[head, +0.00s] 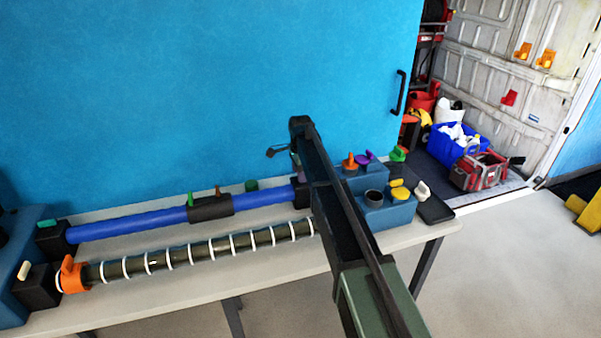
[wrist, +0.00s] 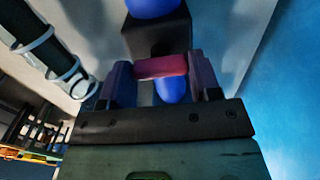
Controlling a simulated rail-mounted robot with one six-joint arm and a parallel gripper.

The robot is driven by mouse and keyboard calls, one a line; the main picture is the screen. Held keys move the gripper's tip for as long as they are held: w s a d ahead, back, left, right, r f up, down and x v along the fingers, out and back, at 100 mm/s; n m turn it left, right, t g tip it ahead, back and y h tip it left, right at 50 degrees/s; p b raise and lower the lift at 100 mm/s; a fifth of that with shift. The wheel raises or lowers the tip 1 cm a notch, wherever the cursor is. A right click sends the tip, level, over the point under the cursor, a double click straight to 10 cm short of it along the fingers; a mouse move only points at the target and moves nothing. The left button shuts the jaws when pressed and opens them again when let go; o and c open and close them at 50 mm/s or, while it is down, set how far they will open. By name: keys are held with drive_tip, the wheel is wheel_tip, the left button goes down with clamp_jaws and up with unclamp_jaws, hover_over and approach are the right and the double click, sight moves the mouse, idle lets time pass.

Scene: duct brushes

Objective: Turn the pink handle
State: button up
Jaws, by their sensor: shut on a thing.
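The pink handle (wrist: 161,66) lies crosswise between the two dark purple fingers of my gripper (wrist: 161,71) in the wrist view. The fingers are shut on it, one at each end. A black block (wrist: 157,38) stands just beyond the handle. Blue pipe (wrist: 150,7) shows past the block, and a rounded blue part shows below the handle. In the head view my arm hides the handle and most of the gripper, at the right end of the blue pipe (head: 130,224).
A ribbed dark pipe with white rings (head: 190,253) runs along the table's (head: 270,279) front, beside my arm. A blue block with colored knobs (head: 392,212) stands just right of my arm. An orange handle (head: 71,275) is at far left. A blue panel (head: 200,90) rises behind.

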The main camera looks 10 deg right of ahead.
drive_tip(key=shift+n, duration=0.5)
drive_tip(key=n, duration=0.3)
drive_tip(key=shift+n, duration=0.4)
drive_tip(key=n, duration=0.4)
drive_tip(key=shift+n, duration=0.3)
drive_tip(key=n, duration=0.4)
drive_tip(key=shift+n, duration=2.1)
drive_tip(key=o, duration=0.9)
